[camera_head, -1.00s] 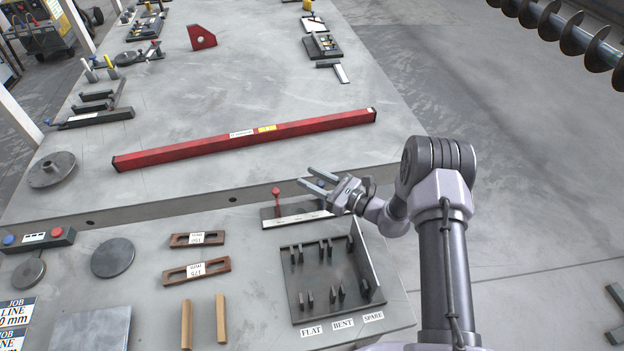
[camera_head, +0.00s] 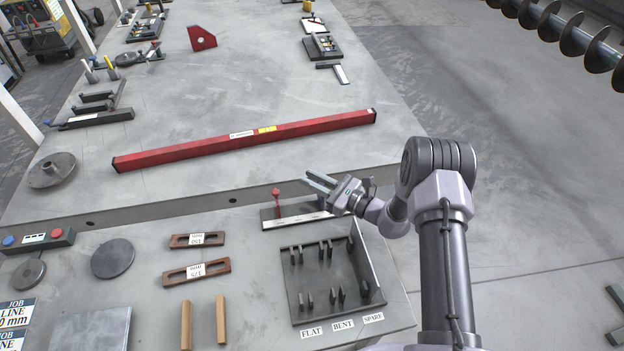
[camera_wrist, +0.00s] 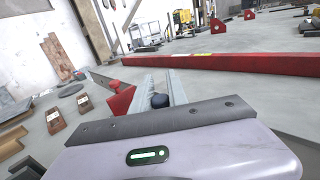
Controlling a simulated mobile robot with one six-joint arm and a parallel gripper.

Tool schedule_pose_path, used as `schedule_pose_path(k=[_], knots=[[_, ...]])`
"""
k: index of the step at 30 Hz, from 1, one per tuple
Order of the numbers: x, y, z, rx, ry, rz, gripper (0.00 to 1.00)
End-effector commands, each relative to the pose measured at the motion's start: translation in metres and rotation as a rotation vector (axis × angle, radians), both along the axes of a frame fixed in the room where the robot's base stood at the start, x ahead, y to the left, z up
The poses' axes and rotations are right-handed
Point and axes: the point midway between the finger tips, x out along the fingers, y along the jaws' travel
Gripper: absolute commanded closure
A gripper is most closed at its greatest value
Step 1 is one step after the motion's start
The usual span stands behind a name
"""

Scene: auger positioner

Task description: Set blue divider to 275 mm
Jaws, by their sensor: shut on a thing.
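The blue divider's dark blue knob (camera_wrist: 159,100) sits between my fingers in the wrist view. My gripper (camera_head: 320,182) is shut on it, over the right part of the positioner. The fingers hide much of the divider, and the scale marks are too small to read.
A long red beam (camera_head: 200,149) lies behind the positioner. A dark tray (camera_head: 297,313) with several upright pieces is in front. Two wooden slotted blocks (camera_head: 180,276) lie to the left. A job card (camera_head: 15,315) is partly visible at the left edge.

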Motion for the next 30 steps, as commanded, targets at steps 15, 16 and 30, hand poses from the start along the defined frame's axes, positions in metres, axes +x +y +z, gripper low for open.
schedule_pose_path(k=[15, 16, 30], knots=[[-0.001, 0.0, -0.001, 0.0, 0.001, 0.001, 1.0], [-0.001, 0.0, -0.001, 0.0, 0.001, 0.001, 1.0], [0.013, -0.043, -0.004, 0.0, -0.002, -0.004, 1.0]])
